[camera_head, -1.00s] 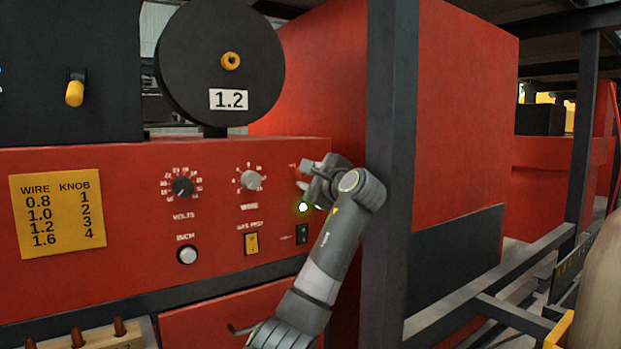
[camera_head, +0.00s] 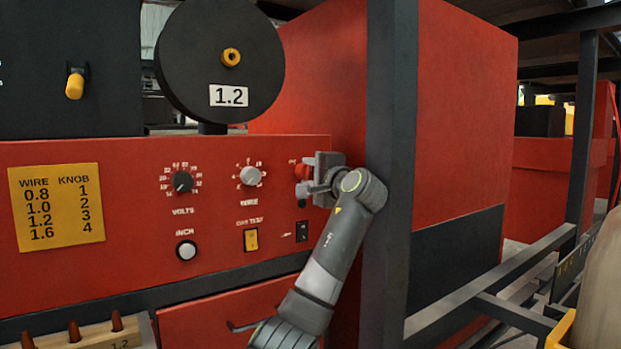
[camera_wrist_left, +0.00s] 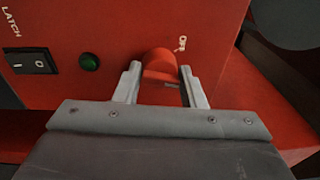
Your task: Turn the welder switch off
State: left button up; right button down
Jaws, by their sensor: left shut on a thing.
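The welder's red front panel (camera_head: 120,215) fills the left of the head view. Its red switch knob (camera_head: 301,170) is at the panel's right end, partly hidden by my left gripper (camera_head: 308,180). In the left wrist view my left gripper (camera_wrist_left: 163,85) has one finger on each side of the red knob (camera_wrist_left: 160,66) and is shut on it. A small white label (camera_wrist_left: 182,43) is beside the knob, too small to read surely. A green lamp (camera_wrist_left: 89,62) next to the knob looks dark. My right gripper is not in view.
A black LATCH rocker switch (camera_wrist_left: 30,61) is near the lamp. The volts knob (camera_head: 182,182), wire knob (camera_head: 250,176), inch button (camera_head: 186,250) and yellow gas test switch (camera_head: 251,240) are further left. A dark upright post (camera_head: 391,150) stands close right of my arm.

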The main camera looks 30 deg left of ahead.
pick_arm(q)
jog(key=n, duration=0.2)
jog(key=n+b, duration=0.1)
jog(key=n, duration=0.1)
jog(key=n+b, duration=0.1)
jog(key=n, duration=0.2)
jog(key=shift+w+f+y, duration=0.1)
jog(key=shift+f+y, duration=0.2)
jog(key=shift+f, duration=0.05)
jog(key=n+g+b, duration=0.1)
jog(key=n, duration=0.4)
jog(key=shift+r+n, duration=0.1)
jog(key=shift+n, duration=0.3)
jog(key=o, duration=1)
jog(key=shift+d+r+y, duration=0.1)
jog(key=shift+y, duration=0.2)
jog(key=shift+c, duration=0.2)
jog(key=shift+s+d+b, duration=0.2)
jog(key=shift+d+b, duration=0.1)
jog(key=shift+d, duration=0.15)
jog(key=b+v, duration=0.4)
jog(key=v, duration=1.2)
jog(key=shift+d, duration=0.2)
